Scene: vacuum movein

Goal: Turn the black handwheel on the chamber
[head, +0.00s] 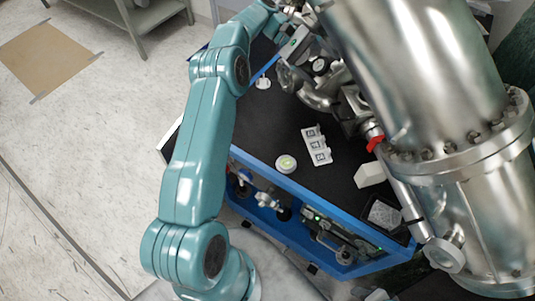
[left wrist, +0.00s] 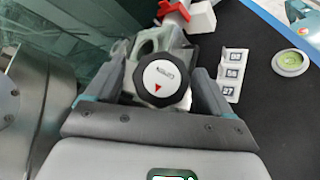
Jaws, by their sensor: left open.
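The black handwheel (left wrist: 163,84) has a white face with a red arrow and small lettering. It stands on a metal valve body at the side of the steel chamber (head: 410,60), and it also shows in the head view (head: 320,66). My left gripper (left wrist: 160,70) is open, with one finger on each side of the handwheel. Whether either finger touches the rim cannot be told. My right gripper is not in view.
A blue-edged cart with a black top (head: 270,128) stands below the chamber. On it lie a white numbered holder (head: 317,146), a round green-topped disc (head: 286,163) and a white block (head: 369,175). A red clamp (head: 375,143) is near the pipes. Open floor is at left.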

